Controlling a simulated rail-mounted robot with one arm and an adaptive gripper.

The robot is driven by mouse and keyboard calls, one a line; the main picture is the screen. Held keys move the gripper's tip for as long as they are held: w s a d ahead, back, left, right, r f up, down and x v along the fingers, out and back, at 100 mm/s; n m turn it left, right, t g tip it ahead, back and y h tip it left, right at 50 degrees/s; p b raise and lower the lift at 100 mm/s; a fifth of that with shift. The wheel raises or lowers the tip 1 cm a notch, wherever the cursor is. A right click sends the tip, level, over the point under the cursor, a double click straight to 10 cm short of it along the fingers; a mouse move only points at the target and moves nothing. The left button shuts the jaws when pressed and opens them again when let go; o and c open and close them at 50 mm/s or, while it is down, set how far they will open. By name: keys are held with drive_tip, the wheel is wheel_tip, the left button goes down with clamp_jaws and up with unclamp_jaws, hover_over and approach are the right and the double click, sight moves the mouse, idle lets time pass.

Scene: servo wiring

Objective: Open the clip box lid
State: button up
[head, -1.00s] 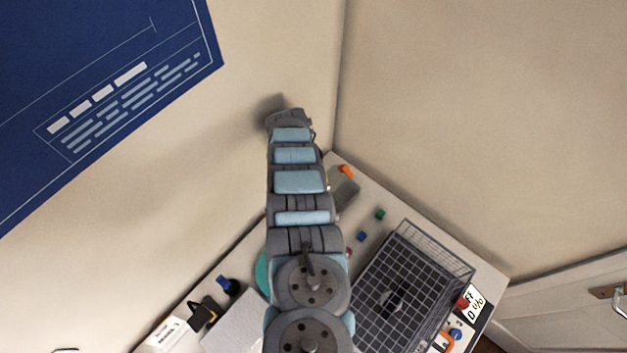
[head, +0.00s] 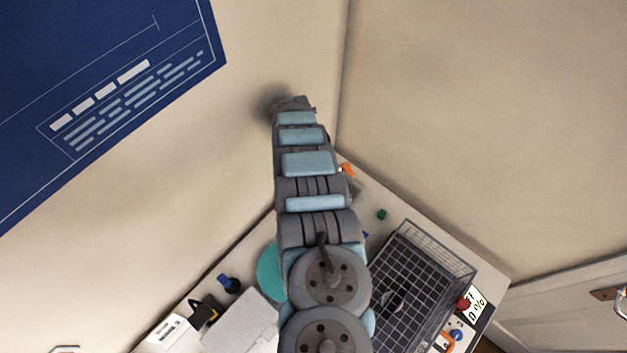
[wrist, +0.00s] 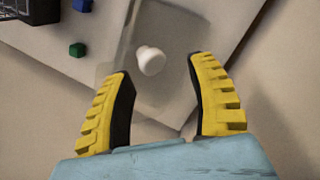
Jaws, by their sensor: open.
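My gripper (wrist: 160,68) is open and empty in the wrist view, with its yellow ridged fingers apart. A greyish see-through box (wrist: 117,62), likely the clip box, lies under and beyond the fingertips. A white rounded knob (wrist: 151,60) shows on it, in line with the gap between the fingertips. I cannot tell whether the fingers touch the knob. The lid's edge is blurred and I see no clear opening. In the head view my arm hides most of the box, and the gripper itself cannot be made out.
A green block (wrist: 77,50) and a blue block (wrist: 82,5) lie left of the box. A wire basket (head: 415,290) stands on the bench at right. An orange item (head: 347,169) lies near the wall corner. A teal disc (head: 269,272) and a grey box (head: 243,322) are at left.

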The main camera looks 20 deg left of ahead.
wheel_tip(320, 180, up, 7)
idle(0.7)
drive_tip(key=shift+r, duration=0.15)
